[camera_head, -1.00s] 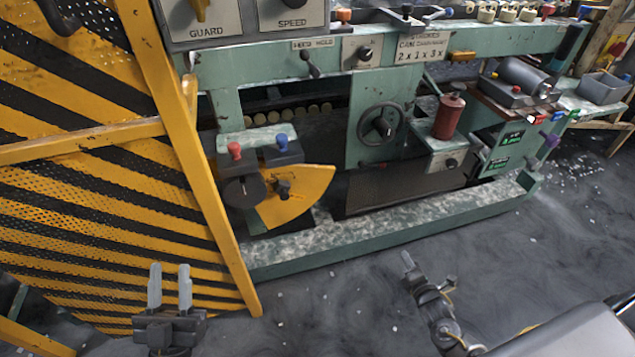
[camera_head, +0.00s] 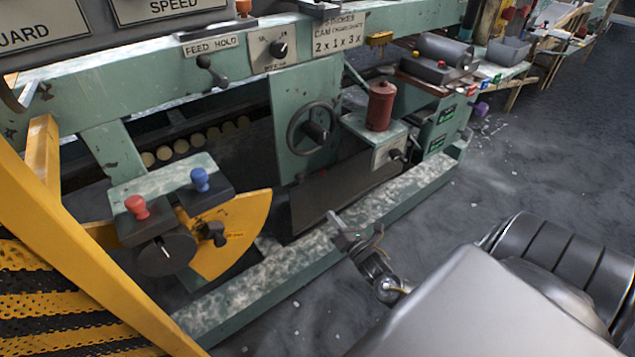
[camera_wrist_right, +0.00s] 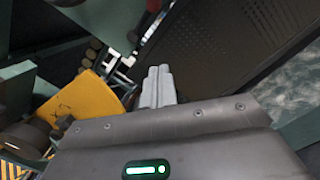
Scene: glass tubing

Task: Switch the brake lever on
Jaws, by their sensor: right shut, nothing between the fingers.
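No brake label is legible, so I cannot tell which control is the brake lever. A red knob (camera_head: 137,206) and a blue knob (camera_head: 200,180) stand on dark blocks at the machine's left end. Below them are a black dial (camera_head: 166,254) and a yellow quarter-round plate (camera_head: 240,230) with a black handle (camera_head: 214,233). My right gripper (camera_head: 336,221) is shut and empty, right of the plate and apart from it. In the right wrist view its fingers (camera_wrist_right: 157,86) are together, with the yellow plate (camera_wrist_right: 84,110) to their left. My left gripper is out of view.
The green machine's base rail (camera_head: 265,291) runs along the floor in front. A yellow guard frame (camera_head: 75,255) stands at left. A handwheel (camera_head: 313,130), red canister (camera_head: 381,105) and feed hold lever (camera_head: 211,71) are above. Open floor (camera_head: 510,175) lies right.

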